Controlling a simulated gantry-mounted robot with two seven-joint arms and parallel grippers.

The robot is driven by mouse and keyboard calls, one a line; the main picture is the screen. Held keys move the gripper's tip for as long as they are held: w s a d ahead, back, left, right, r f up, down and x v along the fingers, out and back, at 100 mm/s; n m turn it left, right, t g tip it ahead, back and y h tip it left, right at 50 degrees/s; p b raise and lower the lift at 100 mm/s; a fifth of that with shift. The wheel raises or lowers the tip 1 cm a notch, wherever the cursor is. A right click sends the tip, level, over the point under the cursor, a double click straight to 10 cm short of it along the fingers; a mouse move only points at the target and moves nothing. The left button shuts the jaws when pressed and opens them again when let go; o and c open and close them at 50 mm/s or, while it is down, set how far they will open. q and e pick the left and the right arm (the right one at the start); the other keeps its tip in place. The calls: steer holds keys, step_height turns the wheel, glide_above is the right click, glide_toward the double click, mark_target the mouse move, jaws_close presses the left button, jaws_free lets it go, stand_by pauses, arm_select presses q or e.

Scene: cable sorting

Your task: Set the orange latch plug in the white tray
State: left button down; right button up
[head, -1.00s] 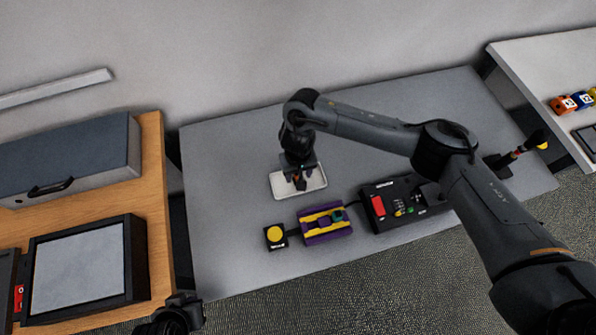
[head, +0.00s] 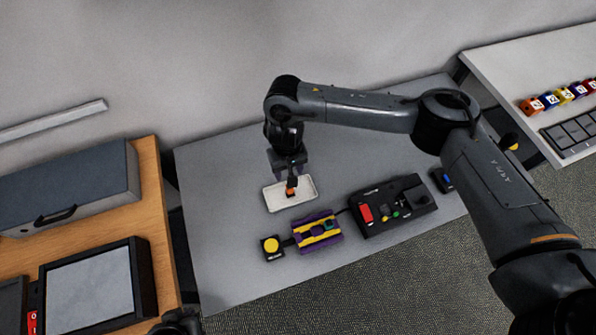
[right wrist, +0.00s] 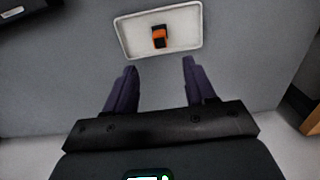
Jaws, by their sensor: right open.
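The orange latch plug (head: 291,192), orange with black parts, lies inside the white tray (head: 273,206) on the grey table. In the right wrist view the plug (right wrist: 160,37) sits near the middle of the tray (right wrist: 127,42), clear of its rim. My right gripper (head: 290,173) is open and empty, above and behind the plug in the head view. Its two purple fingers (right wrist: 160,62) are spread, with the plug beyond their tips and not touching them. Only a dark bit of my left arm shows at the bottom edge of the head view; its gripper is not visible.
A purple and yellow fixture (head: 318,231) stands in front of the tray, beside a yellow-button box (head: 271,248) and a black control panel (head: 393,206). A wooden side table (head: 150,190) is at left. A white table (head: 500,70) with coloured blocks is at right.

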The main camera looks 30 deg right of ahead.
steer(key=s+a+f+n+t+y, duration=0.1)
steer(key=s+a+f+n+y, duration=0.15)
steer(key=a, duration=0.55)
steer(key=s+a+f+n+y, duration=0.1)
steer(key=s+a+n+y, duration=0.2)
steer(key=a, duration=0.5)
steer(key=s+a+r+n+t+y, duration=0.2)
steer(key=s+a+r+t+y, duration=0.15)
steer(key=a+r, duration=0.45)
steer(key=s+d+f+m+t+h, duration=0.1)
steer(key=d+m+h, duration=0.1)
steer(key=d, duration=0.5)
steer(key=s+d+m+t+h, duration=0.1)
steer(key=d+t+h, duration=0.15)
steer(key=d, duration=0.35)
steer(key=s+d+f+g+h, duration=0.2)
steer(key=s+d, duration=0.4)
steer(key=d, duration=0.3)
steer(key=s+d+f+m+g+h, duration=0.1)
steer(key=s+d+f+g+h, duration=0.1)
steer(key=s+d, duration=0.4)
steer(key=d, duration=0.2)
steer(key=shift+s+d+f, duration=0.25)
steer(key=shift+s+d, duration=0.15)
